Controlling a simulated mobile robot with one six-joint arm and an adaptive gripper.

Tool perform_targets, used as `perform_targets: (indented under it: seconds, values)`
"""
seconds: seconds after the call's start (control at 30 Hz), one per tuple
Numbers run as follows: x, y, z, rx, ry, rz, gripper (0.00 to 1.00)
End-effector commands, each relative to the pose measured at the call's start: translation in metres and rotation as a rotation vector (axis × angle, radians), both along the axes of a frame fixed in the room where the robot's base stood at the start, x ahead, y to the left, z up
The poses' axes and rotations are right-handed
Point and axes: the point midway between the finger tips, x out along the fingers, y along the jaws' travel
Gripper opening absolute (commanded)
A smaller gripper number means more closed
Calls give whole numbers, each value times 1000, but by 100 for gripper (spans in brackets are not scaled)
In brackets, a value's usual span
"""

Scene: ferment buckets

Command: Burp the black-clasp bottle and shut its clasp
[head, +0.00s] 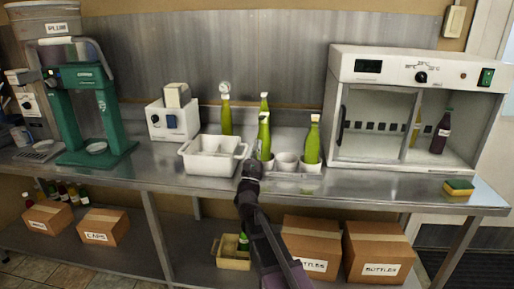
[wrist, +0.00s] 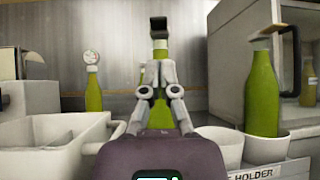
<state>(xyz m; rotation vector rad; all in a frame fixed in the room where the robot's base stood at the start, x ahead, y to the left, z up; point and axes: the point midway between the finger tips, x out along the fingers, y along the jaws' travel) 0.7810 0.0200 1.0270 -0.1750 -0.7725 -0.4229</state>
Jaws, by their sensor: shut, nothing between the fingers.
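The black-clasp bottle is green and stands upright straight ahead of my gripper. In the wrist view its black clasp part (wrist: 158,24) shows at the top, above a pale stopper, and its green body (wrist: 160,115) shows between the finger links. The bottle also shows in the head view (head: 264,140). My gripper (wrist: 160,66) is shut and empty, with its fingertips in front of the bottle's neck. I cannot tell whether they touch it. In the head view my gripper (head: 251,163) is at the bench's front edge. Whether the clasp is fastened is unclear.
A gauge-topped bottle (head: 226,117) stands behind the white tub (head: 211,167) on the left. A white cabinet (head: 345,125) stands farther right. A sponge (head: 458,187) lies near the bench edge.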

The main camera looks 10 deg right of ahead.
Motion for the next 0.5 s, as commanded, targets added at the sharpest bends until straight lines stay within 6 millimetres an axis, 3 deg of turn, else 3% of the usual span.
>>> perform_targets:
  seconds: [0.5]
  values:
    - [35, -16, 41, -1, 0, -1, 0]
